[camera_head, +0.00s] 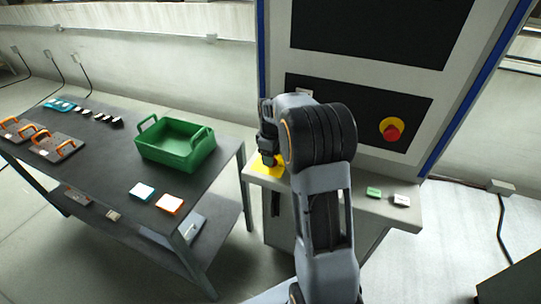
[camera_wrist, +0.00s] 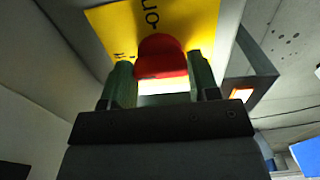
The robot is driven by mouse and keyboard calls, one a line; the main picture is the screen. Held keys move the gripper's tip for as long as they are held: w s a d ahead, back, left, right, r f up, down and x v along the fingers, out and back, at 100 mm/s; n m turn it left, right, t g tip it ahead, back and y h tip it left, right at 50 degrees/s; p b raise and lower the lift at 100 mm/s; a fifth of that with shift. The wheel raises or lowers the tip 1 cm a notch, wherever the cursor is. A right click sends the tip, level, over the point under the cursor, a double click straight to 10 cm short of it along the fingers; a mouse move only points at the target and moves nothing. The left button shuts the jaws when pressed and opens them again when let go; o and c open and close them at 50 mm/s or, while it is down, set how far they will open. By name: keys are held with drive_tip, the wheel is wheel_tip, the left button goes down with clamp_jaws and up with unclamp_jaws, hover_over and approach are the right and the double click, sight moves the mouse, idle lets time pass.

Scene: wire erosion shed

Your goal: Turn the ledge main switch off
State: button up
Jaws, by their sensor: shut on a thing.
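The ledge main switch has a red knob (camera_wrist: 160,55) on a yellow plate (camera_wrist: 110,22) printed with black letters, "on" among them. In the head view the yellow plate (camera_head: 259,170) lies at the left end of the grey ledge (camera_head: 330,192), partly hidden by my gripper (camera_head: 268,158). My gripper points down at the plate. In the wrist view my gripper (camera_wrist: 162,82) has a greenish finger on each side of the red knob and is shut on it. The knob's pointer and exact angle are hard to make out.
A larger red knob on a yellow disc (camera_head: 392,130) is on the cabinet's black panel. A green block (camera_head: 373,192) and a pale block (camera_head: 401,200) lie at the ledge's right. A dark table (camera_head: 105,165) with a green bin (camera_head: 176,146) stands left.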

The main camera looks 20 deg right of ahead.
drive_tip(key=o, duration=0.9)
wheel_tip(320, 180, up, 14)
drive_tip(key=shift+f+b, duration=0.1)
drive_tip(key=shift+b, duration=0.3)
drive_tip(key=shift+s+a+f+m+t, duration=0.85)
drive_tip(key=shift+s+a+m, duration=0.8)
drive_tip(key=shift+s, duration=2.05)
drive_tip(key=shift+s+a+f+m+t, duration=0.55)
drive_tip(key=shift+s+a+f+m, duration=1)
drive_tip(key=shift+s, duration=2.1)
drive_tip(key=shift+s+a+f+m+t, duration=0.4)
drive_tip(key=shift+s+a+m+t, duration=0.5)
drive_tip(key=shift+s+a, duration=2.1)
